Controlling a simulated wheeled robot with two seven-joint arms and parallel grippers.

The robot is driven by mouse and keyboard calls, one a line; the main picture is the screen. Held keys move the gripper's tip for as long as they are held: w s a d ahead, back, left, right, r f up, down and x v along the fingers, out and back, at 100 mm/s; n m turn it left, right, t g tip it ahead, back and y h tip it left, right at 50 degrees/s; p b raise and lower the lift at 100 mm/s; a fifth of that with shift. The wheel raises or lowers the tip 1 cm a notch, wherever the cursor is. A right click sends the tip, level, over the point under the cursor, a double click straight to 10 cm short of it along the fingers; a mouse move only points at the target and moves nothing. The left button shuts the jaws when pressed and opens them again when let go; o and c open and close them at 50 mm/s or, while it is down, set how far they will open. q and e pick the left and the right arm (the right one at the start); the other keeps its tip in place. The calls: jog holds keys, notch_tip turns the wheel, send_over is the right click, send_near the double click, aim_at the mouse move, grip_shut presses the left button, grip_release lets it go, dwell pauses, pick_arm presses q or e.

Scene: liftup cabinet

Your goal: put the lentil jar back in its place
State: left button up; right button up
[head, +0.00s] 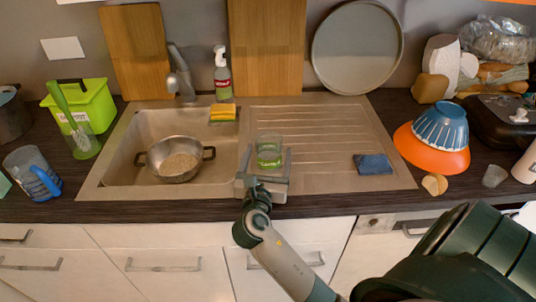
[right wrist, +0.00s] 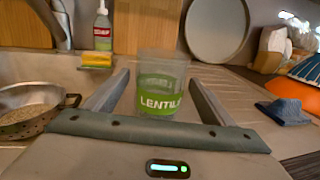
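The lentil jar (head: 269,152) is a clear cup with a green band, standing upright on the sink's drainboard beside the basin. In the right wrist view the jar (right wrist: 158,100) shows the word "LENTIL" and looks empty. My right gripper (head: 268,157) reaches in from the front, with one finger on each side of the jar. In the right wrist view the gripper (right wrist: 160,82) is open, with gaps between its fingers and the jar. My left gripper is not in view.
A metal colander with grains (head: 180,160) sits in the basin to the left. A blue cloth (head: 373,164) lies on the drainboard to the right. Stacked bowls (head: 435,138) stand at right, a green caddy (head: 85,105) at left.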

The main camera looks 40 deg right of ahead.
jog(key=shift+r, duration=0.2)
jog(key=shift+s+a+f, duration=0.1)
jog(key=shift+s+a, duration=0.05)
jog(key=shift+a, duration=0.05)
jog(key=b+v, duration=0.2)
jog(key=v, duration=0.8)
jog(key=shift+a, duration=0.1)
jog(key=shift+s+a, duration=0.35)
jog(key=shift+s, duration=0.1)
jog(key=shift+a, duration=0.1)
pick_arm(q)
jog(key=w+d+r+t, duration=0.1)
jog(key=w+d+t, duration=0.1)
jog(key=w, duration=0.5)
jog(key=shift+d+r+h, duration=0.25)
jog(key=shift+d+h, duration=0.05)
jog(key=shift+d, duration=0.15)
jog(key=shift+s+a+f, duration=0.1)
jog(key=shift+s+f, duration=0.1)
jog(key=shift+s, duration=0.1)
